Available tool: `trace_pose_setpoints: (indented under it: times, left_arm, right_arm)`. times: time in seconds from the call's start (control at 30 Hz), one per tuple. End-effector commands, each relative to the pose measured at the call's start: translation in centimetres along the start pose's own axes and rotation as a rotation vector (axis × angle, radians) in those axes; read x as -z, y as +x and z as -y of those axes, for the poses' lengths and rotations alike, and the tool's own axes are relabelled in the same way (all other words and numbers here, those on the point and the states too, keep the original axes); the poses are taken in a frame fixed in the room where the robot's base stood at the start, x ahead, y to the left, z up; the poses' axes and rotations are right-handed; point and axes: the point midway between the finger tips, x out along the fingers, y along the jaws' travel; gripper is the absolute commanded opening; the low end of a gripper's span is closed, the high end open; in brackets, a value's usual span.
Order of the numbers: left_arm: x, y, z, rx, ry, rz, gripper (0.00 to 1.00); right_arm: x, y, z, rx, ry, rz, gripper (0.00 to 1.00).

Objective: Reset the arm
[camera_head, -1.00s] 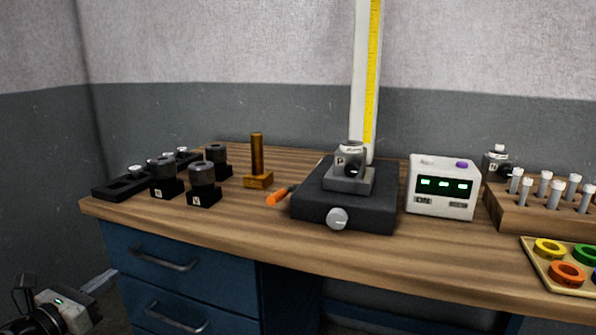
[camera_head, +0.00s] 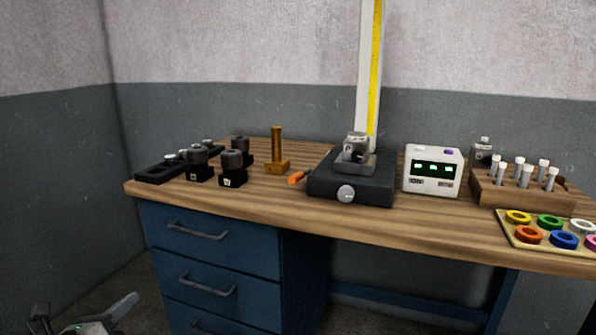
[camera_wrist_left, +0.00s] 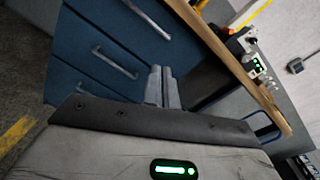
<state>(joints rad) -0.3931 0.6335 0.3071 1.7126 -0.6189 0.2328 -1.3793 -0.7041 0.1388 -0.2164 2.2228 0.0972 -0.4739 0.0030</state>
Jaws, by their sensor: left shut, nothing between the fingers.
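My left gripper (camera_head: 122,306) shows at the bottom left of the head view, low in front of the blue drawers and below the bench top. In the left wrist view its two fingers (camera_wrist_left: 162,88) lie side by side, shut with nothing between them. They point toward the drawer unit and touch nothing that I can see. My right gripper is not in any frame.
The wooden bench (camera_head: 300,222) carries black blocks (camera_head: 233,170), a brass post (camera_head: 277,150), a dark fixture (camera_head: 350,186), a white display box (camera_head: 433,170), a vial rack (camera_head: 525,193) and a ring tray (camera_head: 512,236). Blue drawers (camera_head: 215,265) stand below. The floor at left is clear.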

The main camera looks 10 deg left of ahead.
Motion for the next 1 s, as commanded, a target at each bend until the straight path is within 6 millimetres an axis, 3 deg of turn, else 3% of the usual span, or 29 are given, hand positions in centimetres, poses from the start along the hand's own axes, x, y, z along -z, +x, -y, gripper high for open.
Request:
trace_pose_setpoints:
  times: [0.27,0.37,0.5,0.63,0.8,1.0]
  left_arm:
    - [7.5,-2.4,4.8,-0.120,-0.749,-0.046,0.00]
    - [11.0,-3.9,7.6,-0.204,-1.115,-0.066,0.00]
    - [16.4,-7.1,13.9,-0.401,-1.758,-0.094,0.00]
    - [19.8,-9.8,19.8,-0.612,-2.253,-0.100,0.00]
    - [21.5,-11.7,24.2,-0.789,-2.568,-0.096,0.00]
    - [21.9,-12.0,24.9,-0.827,-2.627,-0.093,0.00]
  right_arm:
    - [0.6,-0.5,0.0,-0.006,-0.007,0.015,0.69]
    - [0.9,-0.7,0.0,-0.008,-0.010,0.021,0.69]
    - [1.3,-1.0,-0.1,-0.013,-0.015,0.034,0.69]
    - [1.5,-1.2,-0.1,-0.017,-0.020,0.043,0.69]
    - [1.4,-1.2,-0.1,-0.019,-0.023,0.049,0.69]
    - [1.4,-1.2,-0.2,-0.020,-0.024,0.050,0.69]
